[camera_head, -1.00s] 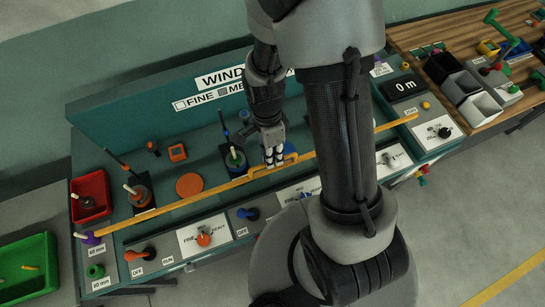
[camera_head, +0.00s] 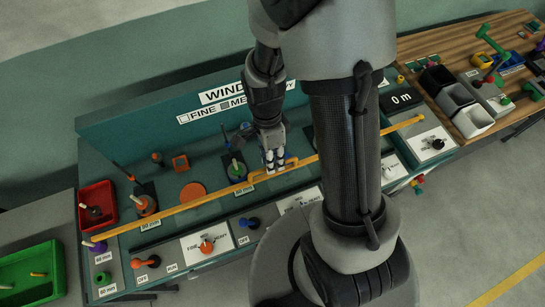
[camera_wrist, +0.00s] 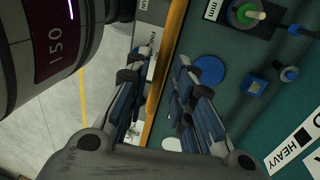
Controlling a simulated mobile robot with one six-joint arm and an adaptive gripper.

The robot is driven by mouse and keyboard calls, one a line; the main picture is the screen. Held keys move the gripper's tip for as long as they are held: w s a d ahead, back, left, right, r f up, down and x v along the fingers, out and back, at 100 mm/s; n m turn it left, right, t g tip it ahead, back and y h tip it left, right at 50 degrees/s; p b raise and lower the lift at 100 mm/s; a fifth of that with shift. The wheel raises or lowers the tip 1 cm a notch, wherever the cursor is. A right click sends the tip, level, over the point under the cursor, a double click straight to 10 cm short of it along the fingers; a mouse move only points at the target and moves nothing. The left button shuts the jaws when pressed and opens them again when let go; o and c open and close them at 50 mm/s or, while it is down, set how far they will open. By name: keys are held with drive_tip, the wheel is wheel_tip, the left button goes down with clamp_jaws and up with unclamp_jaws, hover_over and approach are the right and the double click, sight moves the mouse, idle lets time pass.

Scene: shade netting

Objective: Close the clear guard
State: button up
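The guard's clear pane can hardly be made out. A long yellow bar (camera_head: 180,212), which looks like its frame edge, slants across the teal bench in the head view, with a small yellow handle (camera_head: 262,178) near its middle. My gripper (camera_head: 275,163) is at this handle, pointing down. In the wrist view the yellow bar (camera_wrist: 167,70) runs between the two fingers of my gripper (camera_wrist: 163,62), with gaps showing on both sides. The fingers look open around it; contact with the handle cannot be made out.
The teal bench carries spools, an orange disc (camera_head: 193,192) and front knob plates (camera_head: 207,245). A red bin (camera_head: 98,205) and a green bin (camera_head: 32,272) are at left. A wooden table (camera_head: 465,52) with grey bins is at right. My arm hides part of the bench.

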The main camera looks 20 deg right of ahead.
drive_tip(key=shift+o, duration=0.6)
wheel_tip(320, 180, up, 12)
drive_tip(key=w, duration=0.2)
drive_tip(key=shift+w, duration=0.2)
drive_tip(key=shift+f, duration=0.15)
